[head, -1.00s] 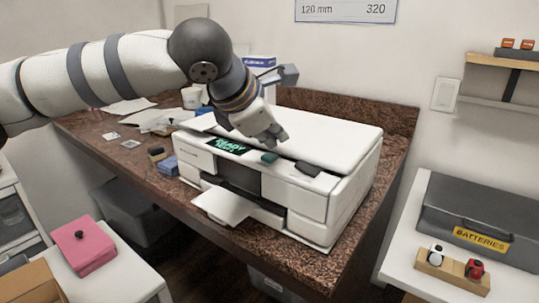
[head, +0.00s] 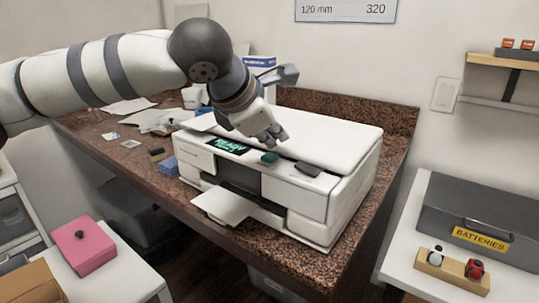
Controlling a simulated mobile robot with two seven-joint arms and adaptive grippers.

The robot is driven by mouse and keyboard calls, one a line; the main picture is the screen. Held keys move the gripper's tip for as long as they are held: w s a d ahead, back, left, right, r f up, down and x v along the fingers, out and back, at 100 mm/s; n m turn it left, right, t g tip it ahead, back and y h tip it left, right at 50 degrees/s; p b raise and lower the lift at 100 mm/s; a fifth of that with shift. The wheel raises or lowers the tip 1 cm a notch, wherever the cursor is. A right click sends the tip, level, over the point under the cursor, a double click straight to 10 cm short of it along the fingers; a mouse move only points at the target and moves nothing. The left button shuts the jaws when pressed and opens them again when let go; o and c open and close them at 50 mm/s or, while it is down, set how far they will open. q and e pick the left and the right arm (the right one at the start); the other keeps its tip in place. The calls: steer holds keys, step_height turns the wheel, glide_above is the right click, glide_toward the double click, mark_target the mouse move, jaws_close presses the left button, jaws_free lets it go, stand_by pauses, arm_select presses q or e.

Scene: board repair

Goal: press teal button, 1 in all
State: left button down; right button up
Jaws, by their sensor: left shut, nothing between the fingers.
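The teal button (head: 269,158) sits on the front top edge of the white printer (head: 307,192), right of a small lit green display (head: 226,146). My left gripper (head: 277,142) is shut and empty. Its fingertips are just above and behind the button in the head view; I cannot tell whether they touch it. My right gripper is not in view.
A dark panel (head: 307,168) lies right of the button on the printer. A paper tray (head: 222,206) sticks out in front. Papers and small blocks lie on the brown counter (head: 330,268) at left. A grey battery case (head: 480,215) stands at right.

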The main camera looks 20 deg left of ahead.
arm_select(q)
steer(key=shift+f, duration=0.15)
steer(key=shift+f, duration=0.25)
